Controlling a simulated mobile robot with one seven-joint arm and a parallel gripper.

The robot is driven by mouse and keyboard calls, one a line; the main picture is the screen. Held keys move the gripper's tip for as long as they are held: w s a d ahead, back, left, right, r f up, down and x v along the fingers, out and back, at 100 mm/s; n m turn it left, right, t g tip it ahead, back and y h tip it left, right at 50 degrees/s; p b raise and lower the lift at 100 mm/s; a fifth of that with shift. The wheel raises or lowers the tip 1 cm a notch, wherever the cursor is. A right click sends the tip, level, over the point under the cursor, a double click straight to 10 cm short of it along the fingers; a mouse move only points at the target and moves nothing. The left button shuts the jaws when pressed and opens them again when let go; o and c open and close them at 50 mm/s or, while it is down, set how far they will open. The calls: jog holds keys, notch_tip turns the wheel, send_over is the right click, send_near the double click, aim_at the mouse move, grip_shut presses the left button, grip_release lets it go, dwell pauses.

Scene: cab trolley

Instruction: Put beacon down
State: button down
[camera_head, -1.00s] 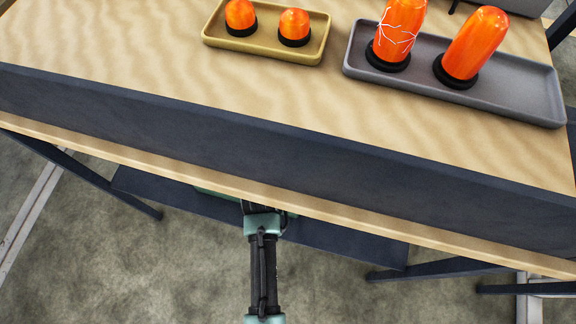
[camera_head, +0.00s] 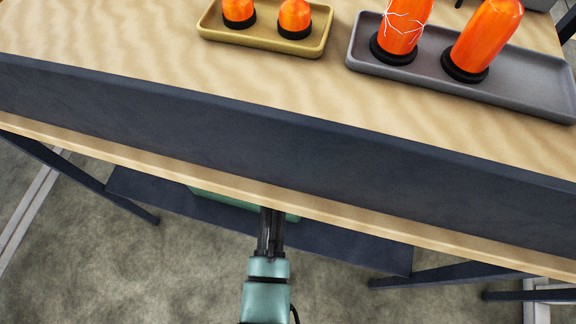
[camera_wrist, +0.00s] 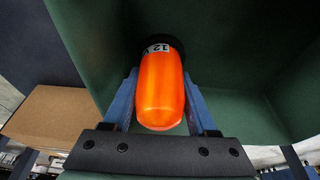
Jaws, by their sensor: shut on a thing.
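An orange beacon (camera_wrist: 160,92) with a black base and a "12 V" label sits between my gripper's two blue fingers (camera_wrist: 159,80) in the wrist view. My gripper is shut on it. The beacon's base points away from the camera into a dark green bin (camera_wrist: 235,110), whose walls surround it. I cannot tell whether the base touches the bin. In the head view a strip of the green bin (camera_head: 225,200) shows below the table edge. The tabletop hides my gripper and the held beacon there.
On the table, a yellow tray (camera_head: 265,42) holds two short orange beacons. A grey tray (camera_head: 530,88) holds two taller ones, one with white crack-like lines. A dark raised edge (camera_head: 280,145) runs along the table front. A cardboard box (camera_wrist: 45,115) stands left of the bin.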

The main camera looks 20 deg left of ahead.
jog(key=shift+f, duration=0.6)
jog(key=shift+c, duration=1)
grip_release()
jog(key=shift+r, duration=0.15)
